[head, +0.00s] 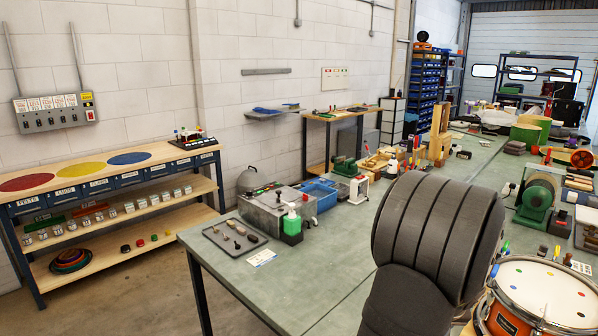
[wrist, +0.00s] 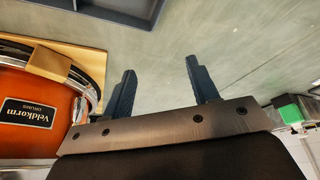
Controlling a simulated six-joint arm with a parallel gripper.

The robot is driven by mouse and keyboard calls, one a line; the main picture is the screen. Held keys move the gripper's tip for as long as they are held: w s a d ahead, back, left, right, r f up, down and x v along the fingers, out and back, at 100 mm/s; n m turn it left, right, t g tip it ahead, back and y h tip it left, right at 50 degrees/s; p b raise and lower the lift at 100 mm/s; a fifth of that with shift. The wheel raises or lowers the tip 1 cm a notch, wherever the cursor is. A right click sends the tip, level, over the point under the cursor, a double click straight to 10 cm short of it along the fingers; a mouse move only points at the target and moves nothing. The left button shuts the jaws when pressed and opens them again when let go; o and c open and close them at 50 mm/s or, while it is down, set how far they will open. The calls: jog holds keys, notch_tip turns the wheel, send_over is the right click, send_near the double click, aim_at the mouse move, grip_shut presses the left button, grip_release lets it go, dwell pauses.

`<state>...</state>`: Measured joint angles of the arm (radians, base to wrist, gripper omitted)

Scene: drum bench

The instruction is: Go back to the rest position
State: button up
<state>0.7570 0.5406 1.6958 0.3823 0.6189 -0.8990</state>
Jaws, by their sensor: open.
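My gripper (wrist: 158,88) shows in the wrist view with its two dark blue fingers spread apart and nothing between them. Grey-green bench top lies behind the fingers. In the head view a large dark ribbed part of my arm fills the lower right, and the gripper itself cannot be made out there. An orange drum (head: 540,295) with a white head and coloured dots stands at the lower right of the head view. It also shows at the left of the wrist view (wrist: 40,110), beside the left finger and apart from it.
The bench (head: 225,258) has clear room at its near left. A dark tray (wrist: 125,10) lies beyond the fingers.

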jog(key=shift+n, duration=0.5)
jog(key=w+a, duration=0.2)
jog(key=a, duration=0.3)
jog(key=w+a, duration=0.2)
jog(key=a, duration=0.4)
jog(key=w+a+f, duration=0.1)
jog(key=w+a, duration=0.2)
jog(key=a, duration=0.3)
jog(key=shift+f, duration=0.1)
jog(key=s+a+r+m, duration=0.2)
jog(key=s+a+r, duration=0.2)
jog(key=s+r, duration=1.15)
jog(key=s+a+f+m, duration=0.1)
jog(key=s+a+f, duration=0.1)
jog(key=s, duration=0.7)
jog(key=s+a+f+m+h, duration=0.1)
jog(key=s+a+f, duration=0.2)
jog(key=s, duration=0.6)
jog(key=shift+a+f+t+h, duration=0.3)
jog(key=shift+a, duration=0.25)
jog(key=shift+o, duration=0.5)
